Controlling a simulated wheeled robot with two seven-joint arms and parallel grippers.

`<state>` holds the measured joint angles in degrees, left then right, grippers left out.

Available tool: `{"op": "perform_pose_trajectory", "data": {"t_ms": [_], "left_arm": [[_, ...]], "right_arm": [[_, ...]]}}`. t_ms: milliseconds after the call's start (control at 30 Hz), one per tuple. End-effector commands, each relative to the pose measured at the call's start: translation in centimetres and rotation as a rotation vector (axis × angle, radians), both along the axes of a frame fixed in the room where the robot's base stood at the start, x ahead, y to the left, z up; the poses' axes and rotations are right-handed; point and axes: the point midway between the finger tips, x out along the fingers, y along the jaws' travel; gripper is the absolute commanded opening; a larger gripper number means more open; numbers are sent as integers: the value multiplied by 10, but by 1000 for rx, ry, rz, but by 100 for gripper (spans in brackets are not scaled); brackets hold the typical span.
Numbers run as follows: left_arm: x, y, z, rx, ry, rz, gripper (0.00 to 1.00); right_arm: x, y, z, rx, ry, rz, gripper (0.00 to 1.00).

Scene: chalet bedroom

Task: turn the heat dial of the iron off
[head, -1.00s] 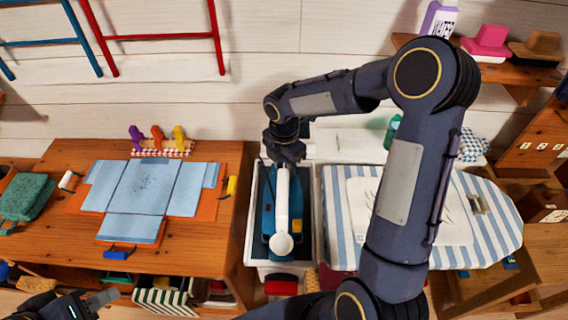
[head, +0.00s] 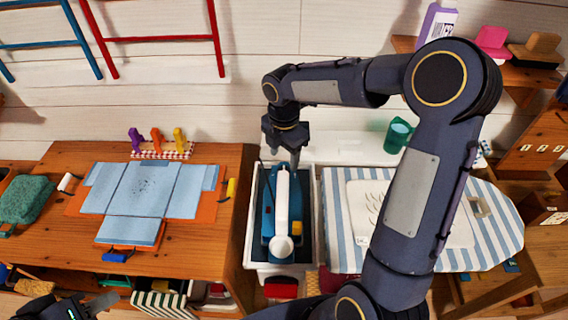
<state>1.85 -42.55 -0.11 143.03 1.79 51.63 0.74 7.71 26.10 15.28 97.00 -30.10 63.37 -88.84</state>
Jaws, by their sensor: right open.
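The iron (head: 268,215) is blue with a white handle (head: 282,205) and stands in a white-rimmed, dark-floored tray between the wooden table and the ironing board. A small yellow part (head: 297,227) shows on its right side; I cannot tell whether it is the heat dial. My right gripper (head: 285,162) points down just above the far end of the iron, its fingers apart and empty; whether it touches the iron is unclear. My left gripper (head: 98,303) is at the bottom left, far from the iron, partly cut off by the frame edge.
The white tray rim (head: 248,235) surrounds the iron. The striped ironing board (head: 340,240) is to the right, with a teal cup (head: 398,134) behind it. My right arm crosses over the board.

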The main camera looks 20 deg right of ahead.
Motion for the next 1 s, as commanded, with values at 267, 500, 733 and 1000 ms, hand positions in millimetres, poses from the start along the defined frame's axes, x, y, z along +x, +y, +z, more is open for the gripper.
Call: {"op": "perform_pose_trajectory", "data": {"t_ms": [267, 500, 733, 1000], "left_arm": [[0, 0, -2, 0, 0, 0, 36], [0, 0, -2, 0, 0, 0, 36], [0, 0, -2, 0, 0, 0, 36], [0, 0, -2, 0, 0, 0, 36]], "right_arm": [[0, 0, 26, 0, 0, 1, 55], [0, 0, 27, 1, 0, 1, 55], [0, 0, 27, 0, 0, -1, 55], [-43, -9, 59, 45, -62, -325, 55]]}}
